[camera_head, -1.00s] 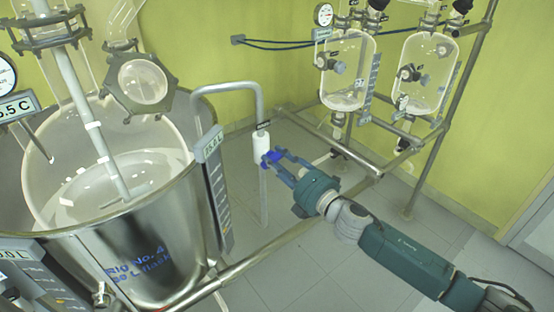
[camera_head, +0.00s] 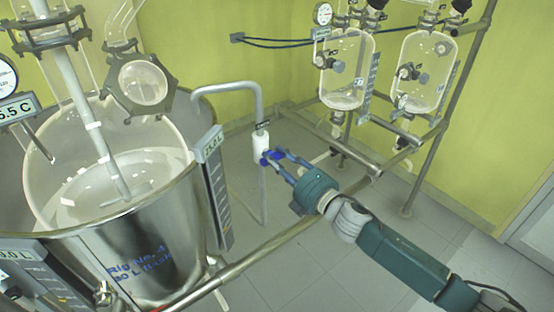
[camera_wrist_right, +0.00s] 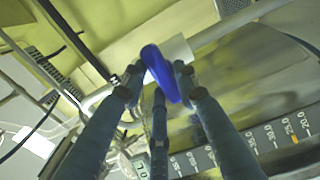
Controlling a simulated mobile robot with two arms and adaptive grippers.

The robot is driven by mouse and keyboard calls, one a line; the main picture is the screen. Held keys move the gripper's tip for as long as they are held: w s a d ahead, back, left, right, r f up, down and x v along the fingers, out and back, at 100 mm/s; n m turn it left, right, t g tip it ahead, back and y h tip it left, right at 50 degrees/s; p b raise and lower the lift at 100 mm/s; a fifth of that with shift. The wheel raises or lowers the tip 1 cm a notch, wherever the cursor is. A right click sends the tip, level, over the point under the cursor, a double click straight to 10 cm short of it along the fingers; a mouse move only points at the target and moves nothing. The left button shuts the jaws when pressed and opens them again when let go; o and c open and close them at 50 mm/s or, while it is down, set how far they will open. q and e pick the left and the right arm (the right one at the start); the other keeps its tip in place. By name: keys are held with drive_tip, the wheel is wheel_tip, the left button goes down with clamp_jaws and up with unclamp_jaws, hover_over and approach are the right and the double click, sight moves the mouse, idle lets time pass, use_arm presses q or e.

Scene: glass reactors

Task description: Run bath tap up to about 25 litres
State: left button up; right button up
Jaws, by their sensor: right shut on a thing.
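The bath tap is a white body (camera_head: 260,146) on a bent grey pipe (camera_head: 235,85) beside the steel bath (camera_head: 165,250). Its blue handle (camera_head: 267,158) sits at the tap's right side. My right gripper (camera_head: 275,158) is shut on the blue handle, its arm coming in from the lower right. In the right wrist view the blue handle (camera_wrist_right: 160,73) lies between my fingertips (camera_wrist_right: 157,80). A scale (camera_wrist_right: 270,136) shows an orange mark near 25.0. My left gripper is not in view.
A glass vessel (camera_head: 65,170) stands inside the bath. Two glass reactors (camera_head: 345,75) hang on a metal frame (camera_head: 450,90) at the back right. A steel rail (camera_head: 270,247) runs beneath my right arm. Open tiled floor lies at the lower right.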

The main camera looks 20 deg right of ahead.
drive_tip(key=o, duration=1.1)
drive_tip(key=shift+r, duration=0.1)
drive_tip(key=v, duration=1.2)
